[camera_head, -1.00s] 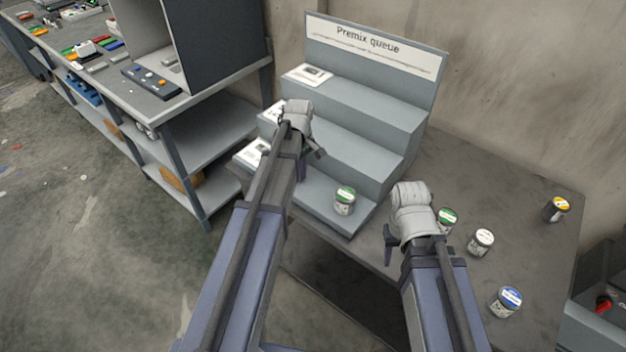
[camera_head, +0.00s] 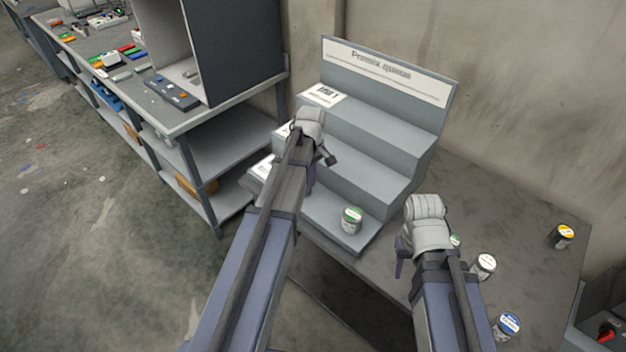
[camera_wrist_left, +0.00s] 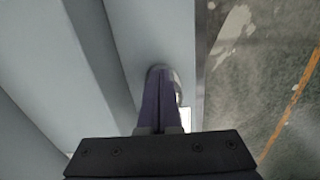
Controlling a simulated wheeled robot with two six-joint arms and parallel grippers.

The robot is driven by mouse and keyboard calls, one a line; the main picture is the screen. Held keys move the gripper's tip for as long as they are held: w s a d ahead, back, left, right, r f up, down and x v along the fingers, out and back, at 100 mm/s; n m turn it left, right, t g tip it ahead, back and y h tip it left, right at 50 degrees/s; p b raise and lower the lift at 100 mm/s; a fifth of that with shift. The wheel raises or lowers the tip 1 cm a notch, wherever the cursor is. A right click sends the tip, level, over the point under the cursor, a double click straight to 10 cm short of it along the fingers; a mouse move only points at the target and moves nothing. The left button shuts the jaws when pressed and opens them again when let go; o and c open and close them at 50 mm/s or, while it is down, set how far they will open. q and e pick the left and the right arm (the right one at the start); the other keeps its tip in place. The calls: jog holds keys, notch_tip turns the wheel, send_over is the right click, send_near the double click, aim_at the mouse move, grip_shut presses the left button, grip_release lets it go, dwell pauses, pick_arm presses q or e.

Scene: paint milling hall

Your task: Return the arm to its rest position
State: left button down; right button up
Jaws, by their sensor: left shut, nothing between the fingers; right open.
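My left gripper (camera_head: 328,157) is over the stepped Premix queue stand (camera_head: 377,147), above and behind the green-lidded can on the lowest step in the picture. In the left wrist view its dark fingers (camera_wrist_left: 160,112) are shut together with nothing between them. A round metallic edge (camera_wrist_left: 177,83), probably that can, shows behind them, mostly hidden. The green-lidded can (camera_head: 352,220) stands upright, apart from the gripper in the head view. My right gripper (camera_head: 401,262) is at the table's front, pointing down; it is open, and my arm hides most of it.
On the dark table (camera_head: 530,235) stand a white-lidded can (camera_head: 484,266), a blue-lidded can (camera_head: 507,326), a yellow-lidded can (camera_head: 563,236) and a green-lidded can (camera_head: 456,241), mostly hidden by my right arm. A shelved workbench (camera_head: 215,112) stands left. Open floor (camera_head: 90,240) lies at left.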

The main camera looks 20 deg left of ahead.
pick_arm(q)
notch_tip(320, 180, up, 5)
jog(key=p, duration=0.4)
jog(key=shift+r, duration=0.1)
pick_arm(e)
jog(key=r, duration=0.2)
jog(key=d+r, duration=0.1)
jog(key=r, duration=0.2)
jog(key=shift+w, duration=0.1)
